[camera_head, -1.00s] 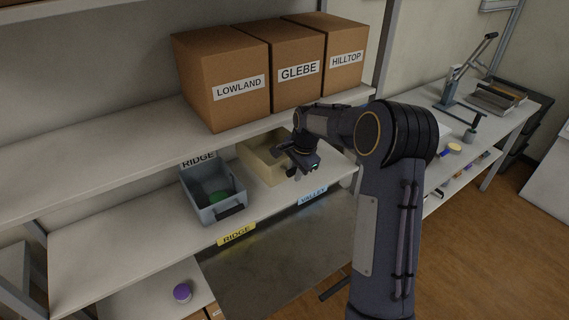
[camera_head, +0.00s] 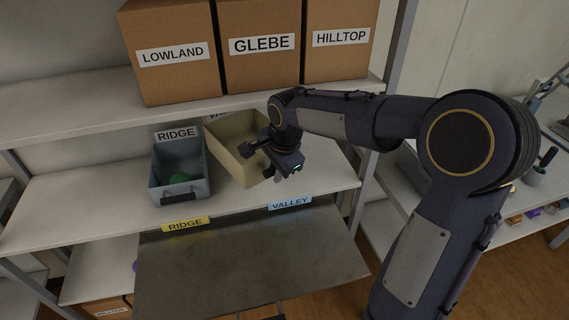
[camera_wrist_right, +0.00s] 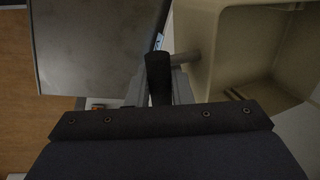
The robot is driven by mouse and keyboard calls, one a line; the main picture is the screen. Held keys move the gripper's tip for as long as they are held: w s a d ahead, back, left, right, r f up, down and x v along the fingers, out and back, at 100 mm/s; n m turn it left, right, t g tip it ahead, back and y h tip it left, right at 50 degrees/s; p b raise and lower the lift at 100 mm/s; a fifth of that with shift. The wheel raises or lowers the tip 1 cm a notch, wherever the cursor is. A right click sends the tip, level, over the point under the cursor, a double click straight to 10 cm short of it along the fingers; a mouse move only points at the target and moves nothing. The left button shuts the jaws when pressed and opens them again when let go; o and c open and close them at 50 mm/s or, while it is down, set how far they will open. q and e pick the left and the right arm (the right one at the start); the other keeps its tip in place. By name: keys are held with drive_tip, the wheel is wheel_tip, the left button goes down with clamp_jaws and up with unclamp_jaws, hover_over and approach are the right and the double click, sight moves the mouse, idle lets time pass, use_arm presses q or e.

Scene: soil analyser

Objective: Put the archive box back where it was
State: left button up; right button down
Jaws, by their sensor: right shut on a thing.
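Three brown cardboard boxes stand in a row on the upper shelf in the head view: LOWLAND (camera_head: 170,80), GLEBE (camera_head: 260,70) and HILLTOP (camera_head: 340,60). Which of them, if any, is the task's archive box I cannot tell. My right gripper (camera_head: 264,164) is below them, at the front of a cream open bin (camera_head: 230,160) on the middle shelf. The bin sits askew. My left gripper is not in view.
A grey RIDGE bin (camera_head: 182,186) with something green inside stands left of the cream bin. RIDGE (camera_head: 185,224) and VALLEY (camera_head: 290,203) labels mark the middle shelf's edge. A dark metal surface (camera_head: 250,260) lies below. The middle shelf's left end is clear.

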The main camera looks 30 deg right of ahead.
drive_tip(key=shift+w+d+f, duration=0.1)
drive_tip(key=shift+w+d, duration=0.05)
drive_tip(key=shift+d, duration=0.2)
drive_tip(key=w+d+f+p, duration=0.1)
drive_tip(key=w+d+f, duration=0.1)
drive_tip(key=d+f, duration=0.1)
drive_tip(key=w+d+f, duration=0.2)
drive_tip(key=d+f, duration=0.2)
drive_tip(key=f, duration=0.1)
drive_tip(key=w+d+f+p, duration=0.1)
drive_tip(key=w+d+f, duration=0.2)
drive_tip(key=d+f, duration=0.1)
drive_tip(key=shift+f+p, duration=0.3)
drive_tip(key=shift+f, duration=0.1)
drive_tip(key=c, duration=1.3)
unclamp_jaws()
drive_tip(key=shift+s, duration=0.15)
